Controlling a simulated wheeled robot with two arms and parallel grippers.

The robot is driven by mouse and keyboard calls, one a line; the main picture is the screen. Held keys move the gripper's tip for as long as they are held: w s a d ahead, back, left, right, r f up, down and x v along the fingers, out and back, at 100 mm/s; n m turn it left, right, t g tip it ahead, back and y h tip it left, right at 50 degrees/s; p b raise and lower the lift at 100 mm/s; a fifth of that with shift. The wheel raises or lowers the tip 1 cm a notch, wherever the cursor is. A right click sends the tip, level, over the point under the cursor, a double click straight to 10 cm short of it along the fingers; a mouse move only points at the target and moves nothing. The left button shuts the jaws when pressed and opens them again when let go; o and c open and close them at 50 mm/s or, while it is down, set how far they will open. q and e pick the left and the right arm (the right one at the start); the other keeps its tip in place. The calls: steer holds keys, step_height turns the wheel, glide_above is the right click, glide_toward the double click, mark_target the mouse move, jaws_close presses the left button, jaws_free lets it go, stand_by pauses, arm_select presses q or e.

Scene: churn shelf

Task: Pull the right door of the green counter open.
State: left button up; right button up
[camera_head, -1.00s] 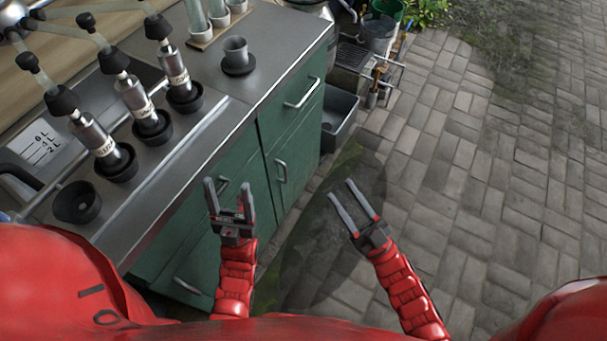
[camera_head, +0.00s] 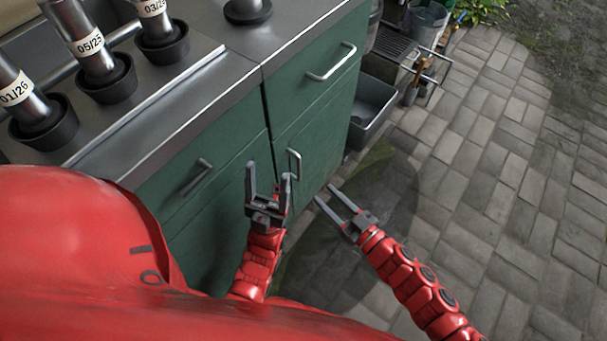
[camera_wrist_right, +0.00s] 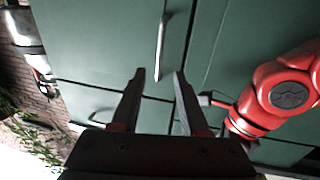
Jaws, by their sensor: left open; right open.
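The green counter (camera_head: 205,150) stands ahead with a steel top. Its right door (camera_head: 318,135) is shut, below a drawer, and has a grey bar handle (camera_head: 294,164) near its left edge. In the right wrist view the handle (camera_wrist_right: 161,48) shows just beyond the fingertips, roughly between their lines; nothing is gripped. My right gripper (camera_head: 326,194) is open and empty, right of the handle in the head view. My left gripper (camera_head: 268,170) is open and empty; its right fingertip appears close to the handle's lower end, but I cannot tell whether they touch.
The drawer with a bar handle (camera_head: 332,62) is above the door. Brick paving (camera_head: 500,200) to the right is clear.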

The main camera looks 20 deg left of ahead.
mark_target(300, 171)
steer(key=b+x, duration=0.2)
steer(key=x, duration=0.7)
steer(key=shift+w+a, duration=0.25)
steer(key=shift+a, duration=0.1)
jaws_close()
stand_by(0.9)
